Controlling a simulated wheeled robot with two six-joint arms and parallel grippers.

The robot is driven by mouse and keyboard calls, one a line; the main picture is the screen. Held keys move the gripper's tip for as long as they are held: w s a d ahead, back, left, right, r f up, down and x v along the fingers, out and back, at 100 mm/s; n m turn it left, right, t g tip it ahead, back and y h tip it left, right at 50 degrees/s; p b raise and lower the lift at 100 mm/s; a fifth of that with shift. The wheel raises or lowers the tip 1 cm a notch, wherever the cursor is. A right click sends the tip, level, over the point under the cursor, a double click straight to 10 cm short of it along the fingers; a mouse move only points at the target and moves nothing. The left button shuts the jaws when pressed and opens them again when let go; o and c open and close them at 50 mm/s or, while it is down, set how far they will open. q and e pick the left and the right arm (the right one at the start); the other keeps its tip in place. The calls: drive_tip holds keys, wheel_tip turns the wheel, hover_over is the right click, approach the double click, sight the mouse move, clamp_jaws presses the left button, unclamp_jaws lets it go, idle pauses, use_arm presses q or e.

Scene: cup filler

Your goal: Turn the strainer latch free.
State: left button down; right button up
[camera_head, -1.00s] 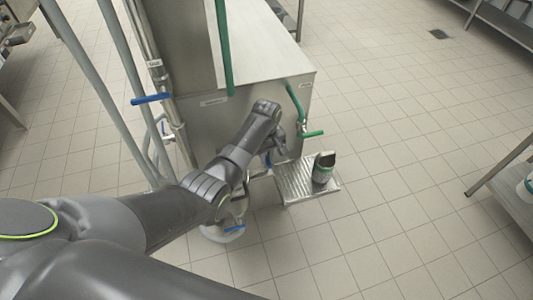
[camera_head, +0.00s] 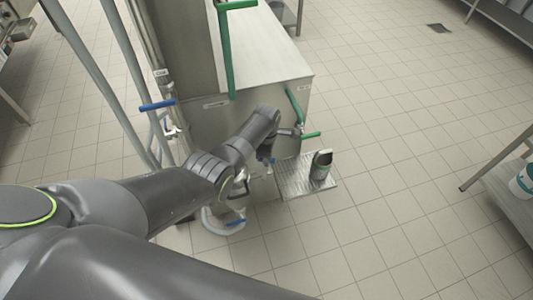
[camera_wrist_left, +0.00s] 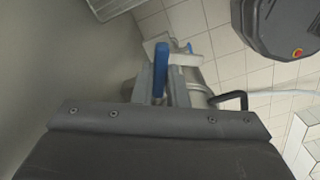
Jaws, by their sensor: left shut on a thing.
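The blue latch handle (camera_wrist_left: 161,70) shows in the left wrist view, with silver metal fittings (camera_wrist_left: 198,75) behind it. My left gripper (camera_wrist_left: 163,84) is shut on the blue handle, its grey fingers on either side of it. In the head view my left gripper (camera_head: 268,157) is at the lower front of the steel machine (camera_head: 205,122), left of the drip tray. My forearm and wrist hide much of the place there, and the strainer body is not clear. My right gripper is in neither view.
A ribbed drip tray (camera_head: 292,184) holds a dark cup-like container (camera_head: 320,166). A green-handled valve (camera_head: 310,135) is above it. Other blue handles are at the left pipe (camera_head: 157,105) and low near the floor (camera_head: 236,222). Tiled floor (camera_head: 400,180) to the right is clear.

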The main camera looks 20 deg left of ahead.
use_arm(q)
drive_tip(key=n+p, duration=0.1)
drive_tip(key=n, duration=0.4)
drive_tip(key=shift+n, duration=0.3)
idle(0.4)
drive_tip(key=c, duration=1.4)
unclamp_jaws()
drive_tip(key=shift+c, duration=0.2)
drive_tip(key=shift+r+p, duration=0.3)
drive_tip(key=shift+r, duration=0.25)
wheel_tip(320, 180, up, 5)
drive_tip(key=shift+r+p, duration=0.2)
drive_tip(key=shift+p, duration=0.8)
wheel_tip(320, 180, up, 11)
